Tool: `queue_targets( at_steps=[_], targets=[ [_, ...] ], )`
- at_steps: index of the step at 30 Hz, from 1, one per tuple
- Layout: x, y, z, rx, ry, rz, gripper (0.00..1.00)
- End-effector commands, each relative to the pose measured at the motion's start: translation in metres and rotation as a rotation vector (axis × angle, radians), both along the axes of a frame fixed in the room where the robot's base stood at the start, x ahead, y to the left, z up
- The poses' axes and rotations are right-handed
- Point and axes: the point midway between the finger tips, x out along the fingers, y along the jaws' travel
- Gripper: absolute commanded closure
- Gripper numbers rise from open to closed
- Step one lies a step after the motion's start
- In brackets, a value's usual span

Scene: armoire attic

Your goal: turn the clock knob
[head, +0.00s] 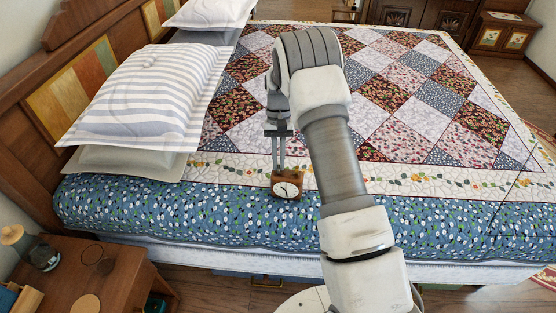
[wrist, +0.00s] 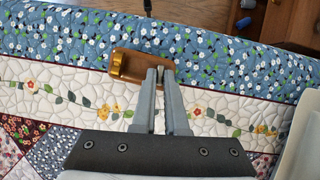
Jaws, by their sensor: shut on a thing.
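A small brown wooden clock (head: 287,186) with a round white face shows at the near side of the quilted bed. In the wrist view I look down on the top of the clock (wrist: 125,66). My gripper (head: 280,168) points down at the clock. In the wrist view the two fingers of my gripper (wrist: 160,73) are close together at the right end of the clock. They are shut on the clock. I cannot make out the knob; the fingertips may hide it. I cannot tell whether the clock rests on the bed.
The bed's patchwork quilt (head: 400,120) is mostly clear. Striped pillows (head: 150,95) lie at the left by the wooden headboard (head: 60,80). A wooden nightstand (head: 110,275) with small items stands at the lower left. A painted chest (head: 503,35) stands far right.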

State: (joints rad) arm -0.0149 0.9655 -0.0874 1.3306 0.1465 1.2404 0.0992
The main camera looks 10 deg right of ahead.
Motion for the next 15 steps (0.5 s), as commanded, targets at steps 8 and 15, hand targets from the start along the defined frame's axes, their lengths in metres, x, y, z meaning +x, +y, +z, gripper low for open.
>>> queue_targets(
  at_steps=[8, 15],
  targets=[
    [-0.0006, -0.0015, 0.0002, -0.001, 0.000, -0.078, 1.00],
    [-0.0005, -0.0017, 0.0000, -0.001, 0.000, -0.092, 1.00]
  ],
)
